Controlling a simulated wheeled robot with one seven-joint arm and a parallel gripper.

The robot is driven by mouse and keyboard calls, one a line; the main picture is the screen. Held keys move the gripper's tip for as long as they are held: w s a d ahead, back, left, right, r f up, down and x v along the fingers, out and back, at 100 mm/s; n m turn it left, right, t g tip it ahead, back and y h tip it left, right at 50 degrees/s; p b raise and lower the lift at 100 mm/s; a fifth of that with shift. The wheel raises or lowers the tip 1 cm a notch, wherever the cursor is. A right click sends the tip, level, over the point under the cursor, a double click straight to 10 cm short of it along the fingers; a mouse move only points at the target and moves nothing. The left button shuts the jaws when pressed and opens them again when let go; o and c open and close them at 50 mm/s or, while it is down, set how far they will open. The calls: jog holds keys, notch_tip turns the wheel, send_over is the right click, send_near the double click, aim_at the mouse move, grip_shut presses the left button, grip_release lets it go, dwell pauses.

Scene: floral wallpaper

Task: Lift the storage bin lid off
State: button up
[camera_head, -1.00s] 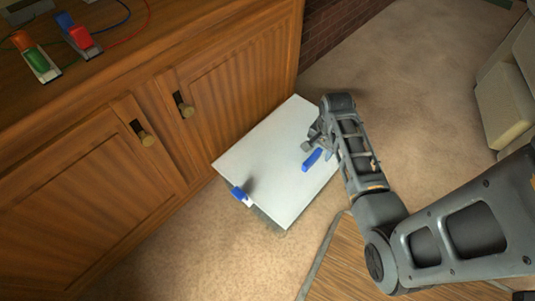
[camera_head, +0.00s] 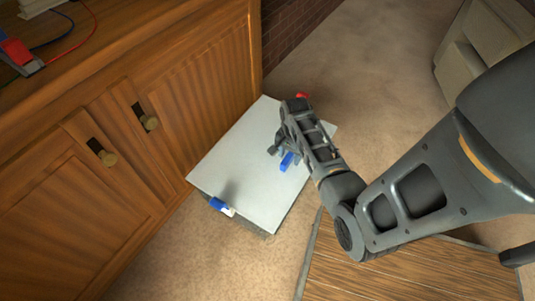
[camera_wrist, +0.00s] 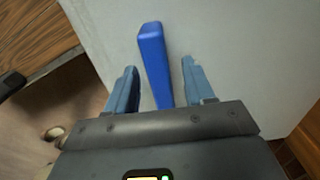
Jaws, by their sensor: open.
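The storage bin stands on the carpet beside the wooden cabinet, with its flat white lid (camera_head: 238,170) on top. A blue handle (camera_head: 287,162) rises from the lid; in the wrist view this blue handle (camera_wrist: 154,62) stands between my fingers. My gripper (camera_wrist: 158,85) is open, one finger on each side of the handle, with a visible gap to each. In the head view my gripper (camera_head: 277,147) is over the lid, partly hidden by my arm. A blue and white latch (camera_head: 221,207) shows at the near edge. The bin's dark side (camera_head: 240,222) shows below the lid.
The wooden cabinet (camera_head: 190,80) with dark-plated knobs stands close on the left of the bin. A red piece (camera_head: 302,96) shows at the lid's far side. A pale piece of furniture (camera_head: 470,65) stands at upper right. Carpet (camera_head: 385,110) is clear between.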

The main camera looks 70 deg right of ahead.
jog(key=shift+c, duration=0.3)
grip_shut()
jog(key=shift+r, duration=0.1)
dwell(1.0)
